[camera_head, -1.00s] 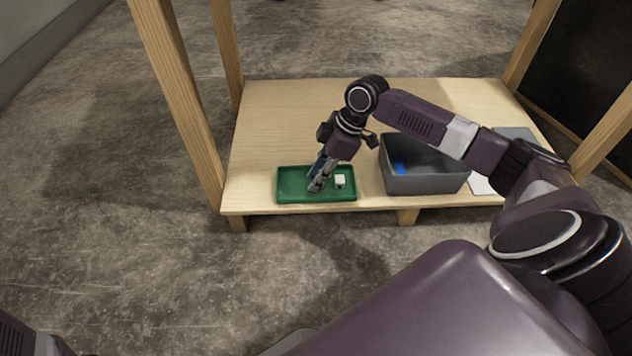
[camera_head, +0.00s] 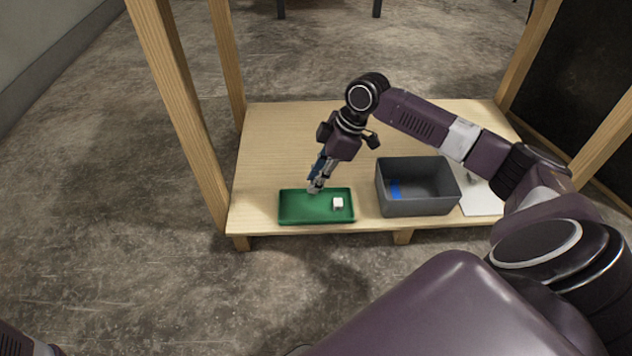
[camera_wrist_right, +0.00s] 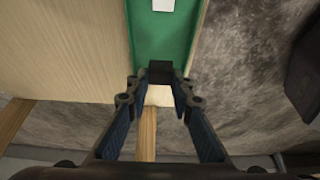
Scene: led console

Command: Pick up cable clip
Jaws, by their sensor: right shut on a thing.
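My right gripper (camera_head: 316,188) is above the back edge of the green tray (camera_head: 300,215), fingers pointing down. In the right wrist view, my right gripper (camera_wrist_right: 160,76) is shut on a small dark block, the cable clip (camera_wrist_right: 160,70), held between its fingertips. The green tray (camera_wrist_right: 178,40) lies beyond the fingertips in the wrist view. My left gripper is not in view.
A small white block (camera_head: 338,204) sits in the tray's right part. A grey bin (camera_head: 418,207) with something blue (camera_head: 395,188) inside stands to the right, with a white sheet (camera_head: 482,202) beyond it. Wooden posts (camera_head: 175,100) rise at the table's corners.

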